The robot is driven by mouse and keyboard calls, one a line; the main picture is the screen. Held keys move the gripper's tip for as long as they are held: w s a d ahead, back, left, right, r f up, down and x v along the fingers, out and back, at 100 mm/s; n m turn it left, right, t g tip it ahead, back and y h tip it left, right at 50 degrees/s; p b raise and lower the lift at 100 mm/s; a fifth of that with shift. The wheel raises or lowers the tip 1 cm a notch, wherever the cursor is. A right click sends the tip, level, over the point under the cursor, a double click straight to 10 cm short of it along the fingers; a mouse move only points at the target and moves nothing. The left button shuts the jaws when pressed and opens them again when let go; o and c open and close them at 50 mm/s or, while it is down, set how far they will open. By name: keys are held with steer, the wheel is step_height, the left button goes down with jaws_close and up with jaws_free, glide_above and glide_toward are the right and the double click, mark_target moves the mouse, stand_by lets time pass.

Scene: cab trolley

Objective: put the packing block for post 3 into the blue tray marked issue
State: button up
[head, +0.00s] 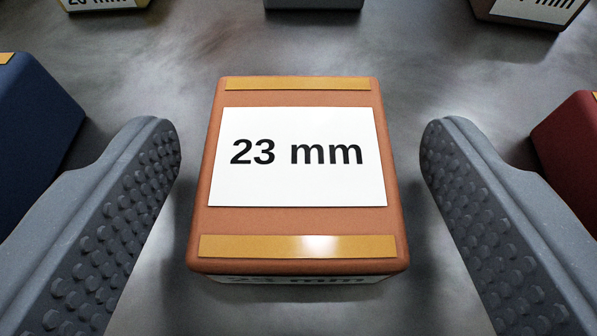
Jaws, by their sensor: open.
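An orange-brown packing block (300,222) labelled "23 mm" lies on the grey metal surface in the middle of the head view. It has a yellow strip along its far and near top edges, and a second label shows partly on its near side. My gripper (300,150) is open, with one studded grey finger on each side of this block and a gap between each finger and the block. No blue tray marked issue and no post number are in view.
A dark blue block (35,130) stands at the left and a red block (575,145) at the right, close outside my fingers. Parts of more blocks show at the top: a yellowish labelled one (105,4), a dark one (313,4) and a brownish labelled one (530,12).

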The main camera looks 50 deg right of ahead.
steer(key=shift+f+b, duration=0.1)
steer(key=shift+b, duration=0.85)
steer(key=p+v, duration=0.4)
steer(key=v, duration=1)
steer(key=shift+d+r, duration=0.2)
steer(key=shift+d, duration=0.1)
steer(key=shift+s, duration=0.15)
